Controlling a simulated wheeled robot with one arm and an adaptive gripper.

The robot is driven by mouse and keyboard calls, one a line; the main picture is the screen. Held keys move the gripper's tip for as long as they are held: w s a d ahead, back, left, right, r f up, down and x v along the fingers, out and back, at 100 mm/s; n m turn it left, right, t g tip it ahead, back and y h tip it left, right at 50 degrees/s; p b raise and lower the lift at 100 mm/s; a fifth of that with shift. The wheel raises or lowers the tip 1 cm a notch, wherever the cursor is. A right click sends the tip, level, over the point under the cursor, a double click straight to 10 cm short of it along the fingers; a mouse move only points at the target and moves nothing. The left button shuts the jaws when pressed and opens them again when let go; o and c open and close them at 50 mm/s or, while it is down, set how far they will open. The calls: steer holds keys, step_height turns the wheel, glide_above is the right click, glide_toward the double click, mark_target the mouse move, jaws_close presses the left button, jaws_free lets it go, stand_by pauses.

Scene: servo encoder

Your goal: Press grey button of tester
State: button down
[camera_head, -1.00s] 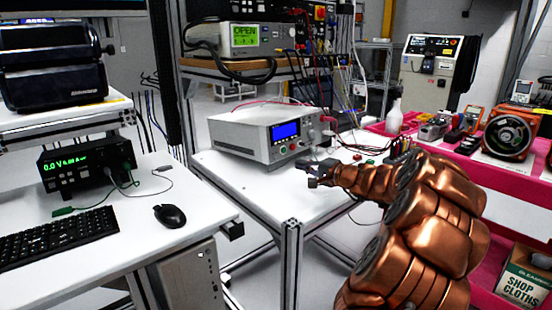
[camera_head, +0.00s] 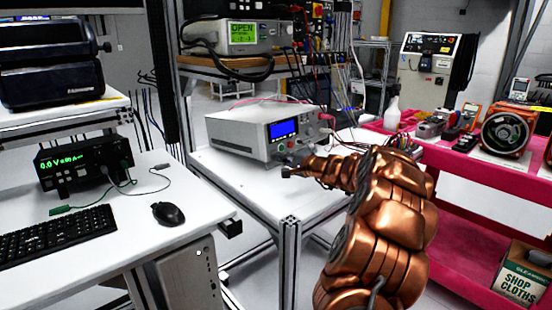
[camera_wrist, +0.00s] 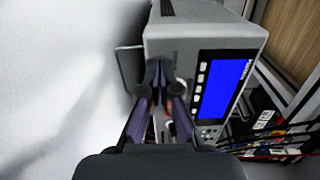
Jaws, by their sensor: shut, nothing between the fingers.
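The tester, a light grey box (camera_head: 235,131) with a blue screen (camera_head: 284,129), stands on the white table in the head view. In the wrist view its front face with the blue screen (camera_wrist: 223,85) and a column of small buttons (camera_wrist: 199,84) shows at the right. My gripper (camera_head: 287,171) is shut and empty, just in front of the lower part of the tester's front. In the wrist view my gripper's fingertips (camera_wrist: 159,68) overlap the panel beside the screen. I cannot tell whether they touch it. My fingers hide part of the panel, and I cannot make out the grey button.
A shelf above holds an instrument with a green display (camera_head: 243,33). Several cables and a white bottle (camera_head: 392,112) are right of the tester. A pink bench (camera_head: 470,160) stands at the right. The white tabletop (camera_head: 240,178) in front of the tester is clear.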

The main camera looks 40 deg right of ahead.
steer(key=shift+w, duration=0.35)
stand_by(0.8)
steer(key=shift+s, duration=0.1)
steer(key=shift+s+r+b, duration=0.1)
steer(key=shift+s+b, duration=0.25)
steer(key=shift+s, duration=0.55)
steer(key=shift+s, duration=0.1)
steer(key=shift+s+d+r+b, duration=0.1)
steer(key=shift+s+r+b, duration=0.05)
steer(key=shift+s, duration=1.05)
steer(key=shift+s+d+r+b, duration=0.1)
steer(key=shift+s+r, duration=0.05)
steer(key=shift+s, duration=1.05)
steer(key=shift+s+r+b, duration=0.15)
steer(key=shift+s, duration=1.05)
